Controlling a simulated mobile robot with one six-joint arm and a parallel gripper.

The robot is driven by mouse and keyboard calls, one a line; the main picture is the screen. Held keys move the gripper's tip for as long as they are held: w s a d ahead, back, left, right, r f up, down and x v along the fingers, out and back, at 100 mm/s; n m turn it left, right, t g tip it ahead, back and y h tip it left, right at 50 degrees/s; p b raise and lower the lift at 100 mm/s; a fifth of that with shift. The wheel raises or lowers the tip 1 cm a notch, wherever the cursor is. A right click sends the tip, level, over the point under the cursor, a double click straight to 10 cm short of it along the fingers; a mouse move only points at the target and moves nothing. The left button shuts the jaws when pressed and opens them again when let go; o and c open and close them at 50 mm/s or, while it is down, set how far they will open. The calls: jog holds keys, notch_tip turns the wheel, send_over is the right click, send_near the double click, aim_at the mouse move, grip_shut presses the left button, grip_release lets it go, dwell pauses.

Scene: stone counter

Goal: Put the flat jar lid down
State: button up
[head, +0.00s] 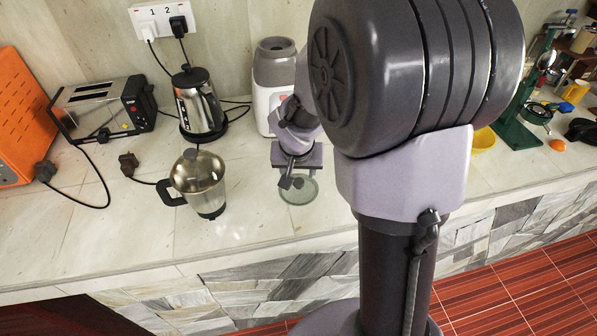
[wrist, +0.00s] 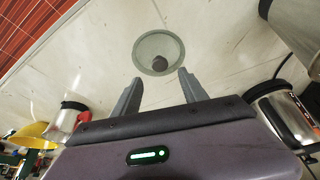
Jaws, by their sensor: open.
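The flat jar lid (head: 299,190) is a round, greenish, see-through disc with a dark knob. It lies flat on the stone counter, near the front edge in the head view. In the wrist view the lid (wrist: 159,52) shows whole, just beyond my fingertips. My gripper (wrist: 156,85) is open, with nothing between its fingers. In the head view my gripper (head: 291,182) is above the lid's back part and hides some of it. The exact gap between fingers and lid is hard to tell.
A metal jar with a black handle (head: 200,185) stands left of the lid. A kettle (head: 200,103), a toaster (head: 103,108) and a white blender base (head: 273,82) stand behind. A yellow bowl (head: 483,139) is at the right. The counter around the lid is clear.

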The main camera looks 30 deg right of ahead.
jog(key=s+a+f+p+v, duration=0.1)
jog(key=a+v, duration=0.1)
jog(key=v, duration=0.9)
jog(key=s+a+r+n+t+y, duration=0.1)
jog(key=s+a+r+y, duration=0.1)
jog(key=s+a+r, duration=0.2)
jog(key=s+a+r+y, duration=0.2)
jog(key=s+a+r, duration=0.2)
jog(key=s+a, duration=0.4)
jog(key=s, duration=0.3)
jog(key=shift+s+n+t, duration=0.35)
jog(key=shift+n+t, duration=0.05)
